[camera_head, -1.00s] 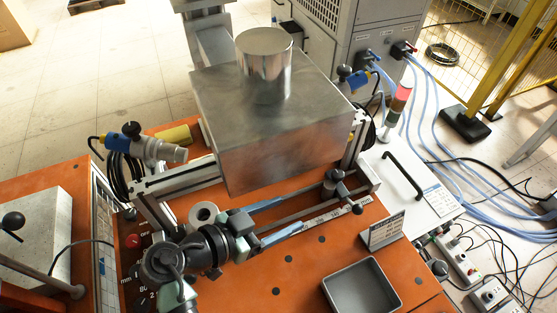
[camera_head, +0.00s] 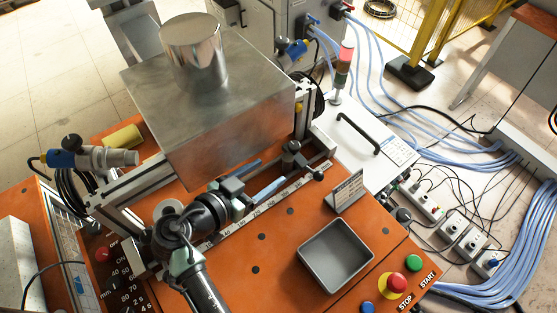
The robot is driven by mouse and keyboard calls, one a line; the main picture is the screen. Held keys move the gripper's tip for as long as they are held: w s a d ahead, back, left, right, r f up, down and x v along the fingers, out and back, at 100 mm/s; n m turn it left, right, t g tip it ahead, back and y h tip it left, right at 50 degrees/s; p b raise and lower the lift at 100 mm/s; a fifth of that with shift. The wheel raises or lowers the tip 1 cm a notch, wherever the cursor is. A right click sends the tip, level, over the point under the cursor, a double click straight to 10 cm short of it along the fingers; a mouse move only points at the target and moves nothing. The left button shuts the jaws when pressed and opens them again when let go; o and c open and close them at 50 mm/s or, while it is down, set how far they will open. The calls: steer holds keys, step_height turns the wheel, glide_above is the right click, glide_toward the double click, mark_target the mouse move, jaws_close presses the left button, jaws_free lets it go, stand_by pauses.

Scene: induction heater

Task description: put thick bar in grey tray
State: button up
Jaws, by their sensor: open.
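The grey tray (camera_head: 312,281) is an empty, open rectangular box on the orange table, right of my gripper. My gripper (camera_head: 260,175) is open, with two blue fingers spread beside the ruler strip and dark rails. I cannot make out anything held between them. No part is clearly recognisable as the thick bar. A large metal block (camera_head: 205,115) with a shiny cylinder (camera_head: 195,55) on top stands behind the gripper and hides part of the rig.
A small sign (camera_head: 345,192) stands behind the tray. A red stop button (camera_head: 391,285) and a green button (camera_head: 414,262) sit to its right. A pale ring (camera_head: 168,209) is left of my gripper. A knobbed post (camera_head: 291,156) rises behind it. Orange surface is free left of the tray.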

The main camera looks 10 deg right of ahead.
mark_target(285, 162)
steer(key=x, duration=0.6)
steer(key=shift+w+d+f+p, duration=0.1)
steer(key=shift+w+d+p, duration=0.15)
steer(key=shift+p, duration=0.15)
steer(key=shift+c, duration=0.2)
jaws_close()
